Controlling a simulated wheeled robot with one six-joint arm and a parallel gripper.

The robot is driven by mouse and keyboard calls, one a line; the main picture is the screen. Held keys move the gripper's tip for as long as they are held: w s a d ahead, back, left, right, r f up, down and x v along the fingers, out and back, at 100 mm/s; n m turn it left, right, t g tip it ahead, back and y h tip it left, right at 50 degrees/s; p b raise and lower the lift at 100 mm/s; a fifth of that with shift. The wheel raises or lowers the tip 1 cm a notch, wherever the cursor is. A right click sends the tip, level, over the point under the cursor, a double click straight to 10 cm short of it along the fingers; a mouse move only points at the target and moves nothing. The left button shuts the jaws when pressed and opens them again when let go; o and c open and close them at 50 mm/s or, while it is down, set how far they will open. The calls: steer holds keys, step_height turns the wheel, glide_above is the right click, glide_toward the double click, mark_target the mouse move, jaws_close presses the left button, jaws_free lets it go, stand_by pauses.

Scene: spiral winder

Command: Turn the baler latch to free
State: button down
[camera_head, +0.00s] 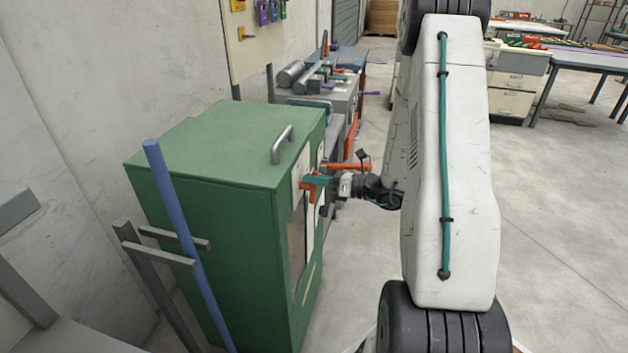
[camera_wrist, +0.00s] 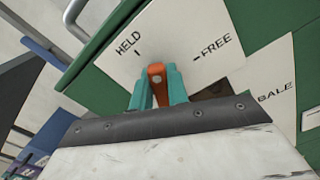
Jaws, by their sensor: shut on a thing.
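The green baler (camera_head: 215,165) stands at the left in the head view. Its orange latch (camera_wrist: 156,76) is on a white label plate (camera_wrist: 184,30) marked HELD and FREE. In the wrist view, the visible end of the latch lies between the HELD mark and the FREE mark. My gripper (camera_wrist: 156,92), with teal fingers, is shut on the latch, one finger on each side. It also shows in the head view (camera_head: 318,181) at the baler's front. The lower part of the latch is hidden behind the fingers and the gripper body.
A second label reading BALE (camera_wrist: 275,88) is right of the latch. A metal handle (camera_head: 283,145) sits on the baler's top. A blue pole (camera_head: 178,210) leans in a grey rack left of the baler. The floor (camera_head: 555,210) at the right is open.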

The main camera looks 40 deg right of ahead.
steer(key=m, duration=0.4)
steer(key=d+m, duration=0.1)
steer(key=m, duration=0.1)
steer(key=shift+w+f+m, duration=0.3)
steer(key=shift+f, duration=0.1)
steer(key=m, duration=0.3)
steer(key=f+m, duration=0.1)
steer(key=m, duration=0.2)
steer(key=shift+w+f, duration=0.1)
steer(key=c, duration=1.4)
jaws_free()
steer(key=shift+o, duration=0.2)
steer(key=shift+d, duration=0.1)
steer(key=v, duration=0.7)
steer(key=shift+s+d, duration=0.2)
steer(key=shift+s, duration=0.15)
